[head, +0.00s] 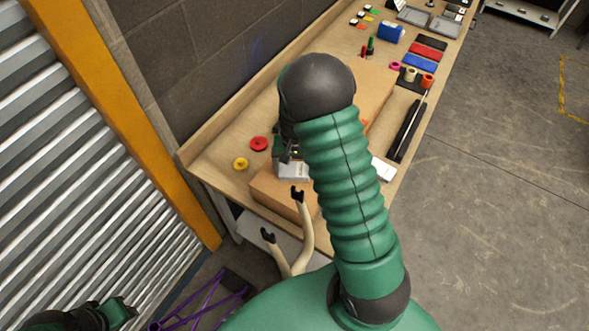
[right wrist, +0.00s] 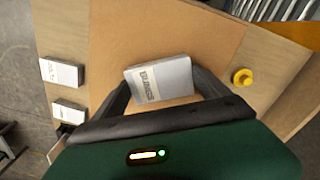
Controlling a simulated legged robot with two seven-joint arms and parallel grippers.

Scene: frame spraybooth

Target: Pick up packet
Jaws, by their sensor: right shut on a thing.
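A pale grey packet with "BUNGS" lettering (right wrist: 160,80) sits between the two dark fingers of my right gripper (right wrist: 160,92) in the right wrist view. The fingers are shut on its two sides. In the head view the packet (head: 293,171) shows just below my right gripper (head: 287,152), over the brown board on the bench; my arm hides part of both. I cannot tell whether it touches the board. A dark green end of my left arm (head: 85,316) shows at the bottom left, its fingers not clear.
Two white packets (right wrist: 61,73) (right wrist: 68,112) lie left in the right wrist view. A red disc (head: 259,144) and yellow knob (head: 241,164) lie on the bench (head: 215,165). Two cream prongs (head: 305,235) with black ends rise before it. A wall (head: 200,80) stands behind.

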